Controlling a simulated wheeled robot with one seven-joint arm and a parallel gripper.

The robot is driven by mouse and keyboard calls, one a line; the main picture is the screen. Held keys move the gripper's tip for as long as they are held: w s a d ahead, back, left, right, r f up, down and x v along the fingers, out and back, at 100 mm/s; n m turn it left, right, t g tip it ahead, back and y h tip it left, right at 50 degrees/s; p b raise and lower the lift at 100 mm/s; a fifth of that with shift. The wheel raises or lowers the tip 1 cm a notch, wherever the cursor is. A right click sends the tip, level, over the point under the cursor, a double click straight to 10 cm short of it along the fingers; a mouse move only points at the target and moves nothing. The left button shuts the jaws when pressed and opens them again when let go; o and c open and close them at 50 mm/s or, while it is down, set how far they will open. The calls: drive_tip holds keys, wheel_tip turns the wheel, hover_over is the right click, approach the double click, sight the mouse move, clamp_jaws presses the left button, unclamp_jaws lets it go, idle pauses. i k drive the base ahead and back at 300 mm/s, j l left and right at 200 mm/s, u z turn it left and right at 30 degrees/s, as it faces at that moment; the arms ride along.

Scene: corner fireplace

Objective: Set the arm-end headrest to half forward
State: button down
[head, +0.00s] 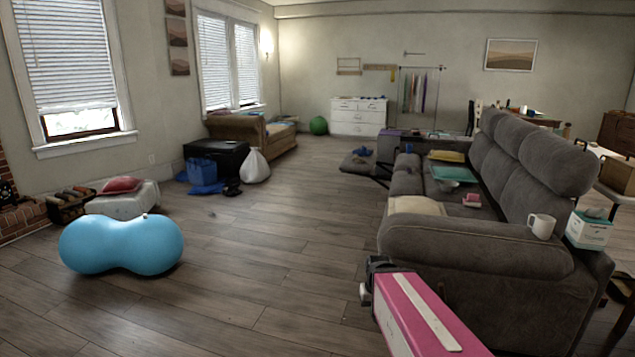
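A grey sofa (470,245) stands on the right, its near arm facing me and its back along the right side. Several padded headrests line the top of the back. The nearest one, the arm-end headrest (560,158), is a rounded grey cushion above the near arm. It looks upright or slightly tilted, but its exact angle is hard to judge from here. My gripper (373,281) is low at the bottom centre-right, at the end of my pink and white arm, left of the sofa's near arm and well away from the headrest. Its fingers are too small and dark to read.
A white mug (541,226) stands on the near sofa arm, with a tissue box (588,230) to its right. A blue peanut ball (120,245) is on the left. The middle floor is clear.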

sight(570, 169)
drive_tip(key=z, duration=1.45)
